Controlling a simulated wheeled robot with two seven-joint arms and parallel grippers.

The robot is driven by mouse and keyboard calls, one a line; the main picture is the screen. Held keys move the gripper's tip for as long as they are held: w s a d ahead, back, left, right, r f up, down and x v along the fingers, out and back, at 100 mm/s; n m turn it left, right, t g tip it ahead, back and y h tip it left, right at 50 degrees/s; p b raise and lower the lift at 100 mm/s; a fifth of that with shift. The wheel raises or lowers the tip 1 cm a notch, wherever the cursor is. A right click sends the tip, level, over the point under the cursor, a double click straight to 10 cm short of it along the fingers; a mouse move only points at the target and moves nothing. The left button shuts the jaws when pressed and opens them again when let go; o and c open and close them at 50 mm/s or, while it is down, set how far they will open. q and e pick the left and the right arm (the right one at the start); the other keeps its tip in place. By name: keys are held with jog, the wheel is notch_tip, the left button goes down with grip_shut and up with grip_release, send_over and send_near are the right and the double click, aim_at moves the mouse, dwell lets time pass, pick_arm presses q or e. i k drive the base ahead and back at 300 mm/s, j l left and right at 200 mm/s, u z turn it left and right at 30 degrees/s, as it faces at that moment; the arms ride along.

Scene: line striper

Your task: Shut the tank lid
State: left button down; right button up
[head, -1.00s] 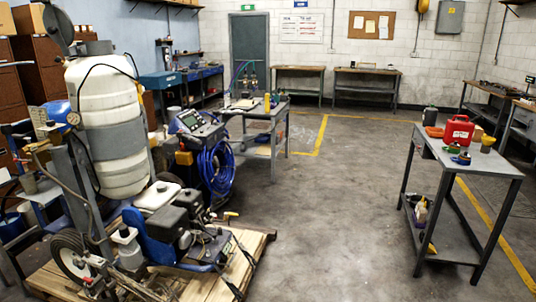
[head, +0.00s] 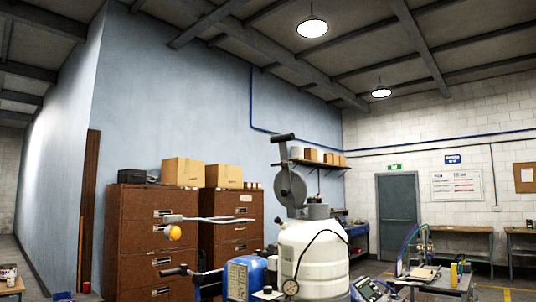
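The white tank (head: 313,258) of the line striper stands at the lower middle of the head view, its lower part cut off by the bottom edge. Its grey round lid (head: 291,188) stands tilted up, open, at the left of the dark filler neck (head: 318,211). A dark bar-shaped handle (head: 283,137) shows at the lid's top. Neither of my grippers is in view.
Brown cabinets (head: 140,235) with cardboard boxes (head: 183,172) stand behind. A wall shelf (head: 315,163) is behind the lid.

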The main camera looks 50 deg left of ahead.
aim_at(290, 186)
jog(key=k+j, duration=0.1)
jog(key=j, duration=0.4)
jog(key=k+j, duration=0.1)
jog(key=j, duration=0.45)
jog(key=k+j, duration=0.1)
jog(key=j, duration=0.4)
jog(key=k+j, duration=0.1)
jog(key=j, duration=0.45)
jog(key=k+j, duration=0.1)
jog(key=j, duration=0.4)
